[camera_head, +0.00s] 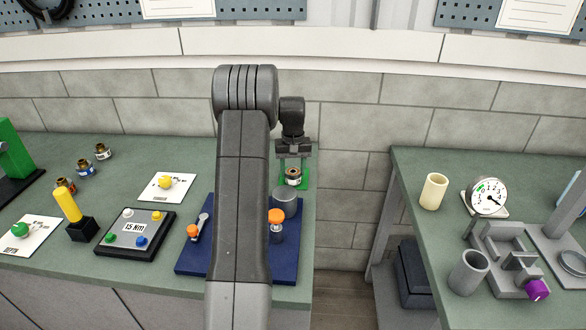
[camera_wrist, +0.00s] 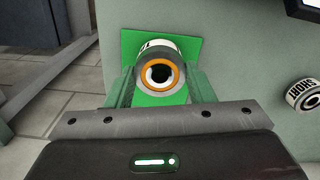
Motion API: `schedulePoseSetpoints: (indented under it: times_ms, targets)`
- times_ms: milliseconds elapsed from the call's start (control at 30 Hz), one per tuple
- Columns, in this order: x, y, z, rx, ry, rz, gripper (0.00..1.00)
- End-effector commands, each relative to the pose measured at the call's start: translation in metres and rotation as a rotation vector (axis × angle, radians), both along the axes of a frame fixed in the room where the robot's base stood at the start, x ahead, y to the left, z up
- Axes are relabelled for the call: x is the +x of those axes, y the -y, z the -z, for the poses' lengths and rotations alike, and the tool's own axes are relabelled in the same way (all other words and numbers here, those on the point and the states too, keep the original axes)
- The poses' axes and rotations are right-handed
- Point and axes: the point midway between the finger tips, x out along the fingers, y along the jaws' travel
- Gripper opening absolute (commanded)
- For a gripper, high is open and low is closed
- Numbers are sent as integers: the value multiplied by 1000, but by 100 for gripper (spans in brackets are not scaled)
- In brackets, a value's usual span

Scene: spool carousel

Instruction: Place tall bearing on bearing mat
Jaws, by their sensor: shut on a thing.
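The tall bearing (camera_head: 293,176) is a short cylinder with a white label band and a copper-coloured ring on top. My gripper (camera_head: 294,168) is shut on it, with a finger on each side. In the wrist view the bearing (camera_wrist: 158,70) sits between the green-tinted fingers of my gripper (camera_wrist: 160,85). The green bearing mat (camera_head: 304,182) lies near the right end of the left bench, under and behind the bearing. The mat also shows in the wrist view (camera_wrist: 190,50). I cannot tell whether the bearing touches the mat. Its underside is hidden.
A blue tray (camera_head: 262,258) with a grey cylinder (camera_head: 284,200) and an orange-topped part (camera_head: 277,222) stands just in front. Several other bearings (camera_head: 102,152) stand at the left. A bearing labelled SHORT (camera_wrist: 303,94) lies right in the wrist view. The bench edge is close by.

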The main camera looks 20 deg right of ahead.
Motion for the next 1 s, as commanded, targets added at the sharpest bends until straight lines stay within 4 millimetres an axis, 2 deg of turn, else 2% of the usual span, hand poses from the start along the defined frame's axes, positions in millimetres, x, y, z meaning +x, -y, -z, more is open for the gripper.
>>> schedulePoseSetpoints:
  times_ms: [367,400,500,800,900,1000]
  targets:
    - [0,0,6,-1,2,0,7]
    - [0,0,7,0,1,0,50]
    - [0,0,7,0,1,0,70]
    - [0,0,5,0,1,0,70]
    - [1,0,-2,-2,3,0,70]
    - [1,0,-17,-2,5,0,70]
